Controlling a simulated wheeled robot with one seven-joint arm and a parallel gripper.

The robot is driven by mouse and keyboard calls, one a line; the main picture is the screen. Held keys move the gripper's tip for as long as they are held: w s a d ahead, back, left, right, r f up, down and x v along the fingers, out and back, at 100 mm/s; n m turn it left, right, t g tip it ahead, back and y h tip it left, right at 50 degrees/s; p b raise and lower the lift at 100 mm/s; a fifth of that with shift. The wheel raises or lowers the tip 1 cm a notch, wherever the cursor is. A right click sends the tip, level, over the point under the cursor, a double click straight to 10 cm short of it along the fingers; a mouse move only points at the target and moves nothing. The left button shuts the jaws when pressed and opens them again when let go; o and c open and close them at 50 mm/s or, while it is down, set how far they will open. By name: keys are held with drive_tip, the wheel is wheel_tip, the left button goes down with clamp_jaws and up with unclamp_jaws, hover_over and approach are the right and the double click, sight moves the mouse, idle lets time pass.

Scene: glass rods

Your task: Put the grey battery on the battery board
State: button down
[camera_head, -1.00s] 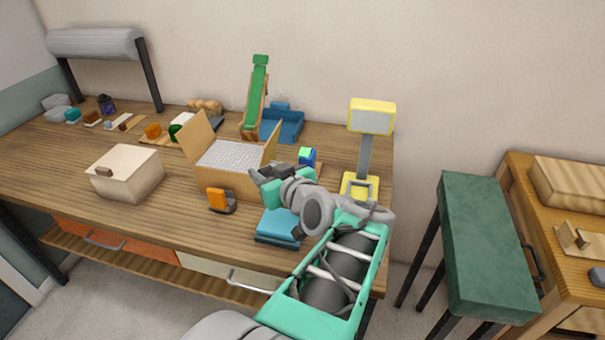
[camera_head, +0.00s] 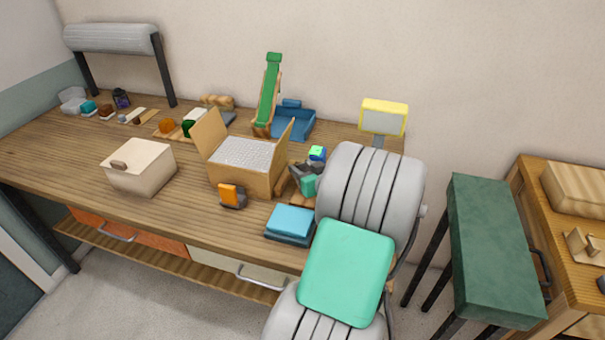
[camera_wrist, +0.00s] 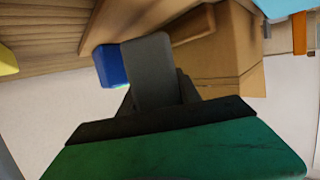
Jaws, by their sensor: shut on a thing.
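My gripper (camera_head: 304,174) is low over the right part of the workbench, between the open cardboard box and the scale. In the wrist view, its dark fingers (camera_wrist: 155,98) are shut on a plain grey block, which I take for the grey battery (camera_wrist: 148,66). The block sticks out past the fingers. In the head view my arm and gripper mostly hide it. A blue block with a green face (camera_head: 317,153) is just beyond the gripper; its blue side shows in the wrist view (camera_wrist: 110,66). I cannot tell for certain which piece is the battery board.
The open cardboard box (camera_head: 240,181) is close left of the gripper. The yellow scale (camera_head: 383,118) stands behind my arm. A blue book-like stack (camera_head: 290,224) and an orange item (camera_head: 230,195) lie in front. A cream box (camera_head: 139,168) is farther left.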

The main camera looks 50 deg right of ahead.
wheel_tip(320, 180, down, 2)
drive_tip(key=shift+f, duration=0.15)
drive_tip(key=shift+f, duration=0.2)
drive_tip(key=c, duration=0.8)
unclamp_jaws()
drive_tip(key=shift+c, duration=0.2)
drive_tip(key=shift+r, duration=0.1)
drive_tip(key=shift+r, duration=0.2)
drive_tip(key=b+v, duration=0.1)
drive_tip(key=v, duration=1.1)
